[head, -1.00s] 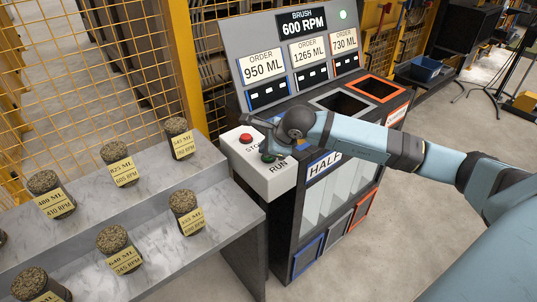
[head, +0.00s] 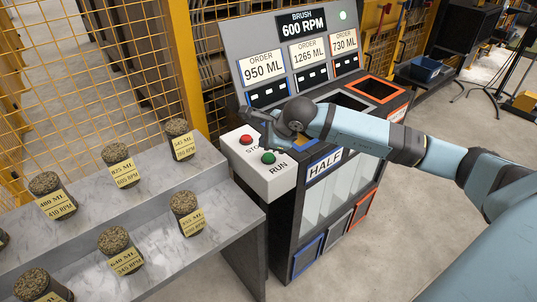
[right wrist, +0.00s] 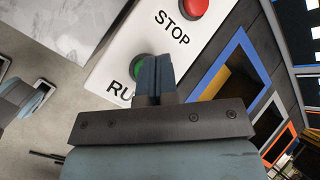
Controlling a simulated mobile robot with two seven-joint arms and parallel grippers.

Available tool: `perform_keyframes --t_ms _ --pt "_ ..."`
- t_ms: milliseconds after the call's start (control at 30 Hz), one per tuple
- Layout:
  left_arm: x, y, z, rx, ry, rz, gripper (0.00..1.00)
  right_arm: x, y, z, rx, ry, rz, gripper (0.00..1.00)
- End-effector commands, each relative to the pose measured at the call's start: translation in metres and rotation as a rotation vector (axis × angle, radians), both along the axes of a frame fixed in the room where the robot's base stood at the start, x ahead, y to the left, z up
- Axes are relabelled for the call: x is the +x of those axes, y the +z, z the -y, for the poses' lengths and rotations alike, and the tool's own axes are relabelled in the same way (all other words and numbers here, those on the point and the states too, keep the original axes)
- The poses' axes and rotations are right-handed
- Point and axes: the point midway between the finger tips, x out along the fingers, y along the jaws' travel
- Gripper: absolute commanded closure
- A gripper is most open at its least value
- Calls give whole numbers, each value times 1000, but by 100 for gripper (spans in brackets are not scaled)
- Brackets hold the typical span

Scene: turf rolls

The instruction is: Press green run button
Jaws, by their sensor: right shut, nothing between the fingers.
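The green run button (head: 268,158) sits on the white control box (head: 284,182), above the word RUN. A red stop button (head: 246,139) is behind it on the same box. My right gripper (head: 266,140) is shut and empty, just above and behind the green button in the head view, which shows the button clear of it. In the right wrist view the shut fingers (right wrist: 155,75) overlap part of the green button (right wrist: 137,66); the red stop button (right wrist: 193,7) is at the top. I cannot tell the exact gap. My left gripper is not in view.
A sloped panel (head: 236,50) with order displays, a 600 RPM sign and a lit green lamp (head: 343,15) rises behind the box. Open bins (head: 375,89) are to its right. A marble stepped shelf (head: 160,225) with several labelled turf rolls stands left.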

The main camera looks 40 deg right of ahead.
Motion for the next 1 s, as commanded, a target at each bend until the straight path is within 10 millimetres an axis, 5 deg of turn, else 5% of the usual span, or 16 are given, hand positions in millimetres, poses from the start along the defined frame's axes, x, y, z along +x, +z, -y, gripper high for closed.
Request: perform_keyframes --t_ms 367,1000 --pt "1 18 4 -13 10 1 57 0 38 0 0 0 1 100" --pt "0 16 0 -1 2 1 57 0 38 0 0 0 0 100"
